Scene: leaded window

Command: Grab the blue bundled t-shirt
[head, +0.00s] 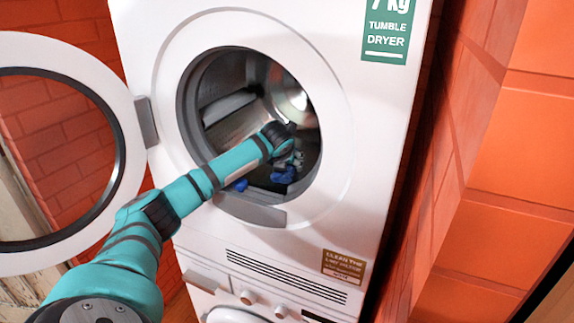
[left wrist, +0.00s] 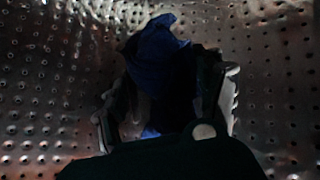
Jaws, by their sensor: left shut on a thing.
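The blue t-shirt (head: 284,175) is bunched up low inside the tumble dryer (head: 365,95). A second blue patch (head: 241,185) shows at the lower rim of the opening; I cannot tell whether it is the same cloth. My left arm reaches through the open round door, and my left gripper (head: 292,160) is inside the drum. In the left wrist view, the left gripper (left wrist: 168,105) is shut on the blue t-shirt (left wrist: 160,50), which bulges up between and beyond the fingers. Part of the cloth is hidden by the gripper. My right gripper is not in view.
The dryer's round door (head: 128,150) stands swung open to the left. The perforated metal drum wall (left wrist: 50,90) surrounds the gripper closely. The opening's rim (head: 250,212) lies just below my arm. An orange wall (head: 500,190) stands to the right.

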